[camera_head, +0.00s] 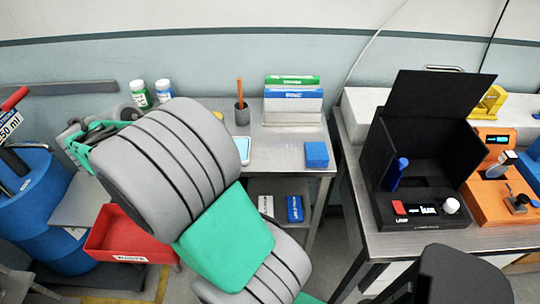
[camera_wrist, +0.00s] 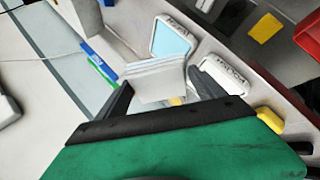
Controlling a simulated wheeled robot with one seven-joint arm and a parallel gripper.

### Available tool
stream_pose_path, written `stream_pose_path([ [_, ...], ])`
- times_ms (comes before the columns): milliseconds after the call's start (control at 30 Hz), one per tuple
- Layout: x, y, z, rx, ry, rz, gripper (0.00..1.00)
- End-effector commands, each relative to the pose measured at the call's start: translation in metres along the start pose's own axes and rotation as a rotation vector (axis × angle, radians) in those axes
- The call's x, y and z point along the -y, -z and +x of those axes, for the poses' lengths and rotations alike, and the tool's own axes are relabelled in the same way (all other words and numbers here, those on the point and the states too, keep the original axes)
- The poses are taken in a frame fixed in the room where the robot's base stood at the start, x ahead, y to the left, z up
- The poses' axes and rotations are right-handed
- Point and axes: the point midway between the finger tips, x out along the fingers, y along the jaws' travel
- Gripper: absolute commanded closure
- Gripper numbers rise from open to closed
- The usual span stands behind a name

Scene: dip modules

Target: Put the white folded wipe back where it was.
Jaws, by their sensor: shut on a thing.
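The white folded wipe (camera_wrist: 155,82) shows in the wrist view as a pale layered block between the two dark fingers of my gripper (camera_wrist: 165,95). My gripper is shut on it. A small yellow patch shows just below the wipe, between the fingers. In the head view my grey and green arm covers much of the left and middle, and I cannot make out the wipe or the fingertips there.
A metal table (camera_head: 270,150) carries a stack of white, blue and green boxes (camera_head: 293,100), a pencil cup (camera_head: 242,113), a blue block (camera_head: 316,154) and a pale-blue-faced panel (camera_wrist: 170,40). A red bin (camera_head: 112,236) stands lower left. An open black case (camera_head: 420,165) stands right.

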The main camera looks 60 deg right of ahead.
Motion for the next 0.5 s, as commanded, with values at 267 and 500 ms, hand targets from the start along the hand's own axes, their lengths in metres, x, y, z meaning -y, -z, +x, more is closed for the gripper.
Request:
stream_pose_path([
  [267,-0.072,-0.098,0.037,0.427,0.169,0.822,0.53],
  [500,-0.101,-0.172,0.022,0.576,0.123,1.467,0.53],
])
